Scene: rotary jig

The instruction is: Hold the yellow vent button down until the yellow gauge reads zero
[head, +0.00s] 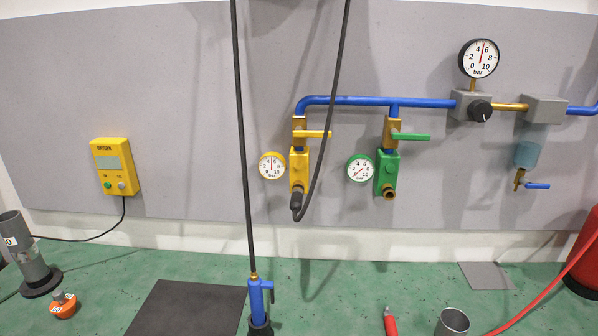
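The yellow outlet block (299,170) is on the wall pipe, with a black hose coupled to its lower end. The yellow vent button is too small to make out clearly on the block's front. The yellow-rimmed gauge (271,166) is just left of the block; its small needle appears to point about straight up, near mid-scale, not at zero. The yellow lever (314,134) above the block lies level, pointing right.
A green block (387,174) with its own gauge (361,169) is to the right. The black hose (327,120) loops up past the yellow block's right side. Another hose (243,130) runs down to a blue tool (259,301). A large gauge (479,58) tops the regulator.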

